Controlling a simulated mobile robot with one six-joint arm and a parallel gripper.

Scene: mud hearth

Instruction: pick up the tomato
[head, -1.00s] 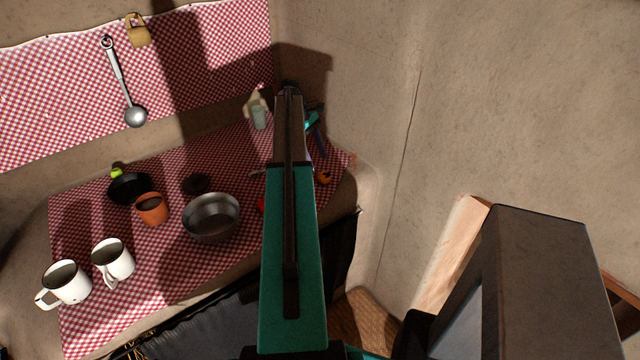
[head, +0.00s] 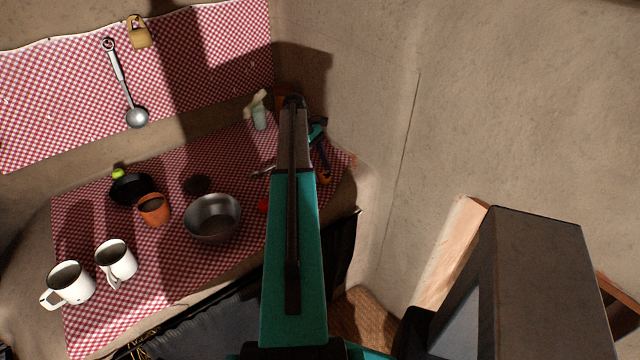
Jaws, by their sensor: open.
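A small red patch (head: 263,206), which looks like the tomato, shows at the left edge of my teal arm link. It lies on the checked cloth just right of the metal bowl (head: 212,219), and the arm hides the rest of it. My arm reaches up the middle of the picture over the right part of the cloth. My gripper's fingers cannot be made out; the arm covers that area. A small teal and dark part shows right of the arm's far end, and I cannot tell whether it belongs to my wrist.
Left on the checked cloth (head: 150,290) are two white mugs (head: 70,283) (head: 116,260), an orange cup (head: 153,209) and a black pan (head: 130,188). A pale bottle (head: 258,112) stands at the back. A ladle (head: 136,117) hangs on the wall. The mud wall (head: 370,90) closes the right side.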

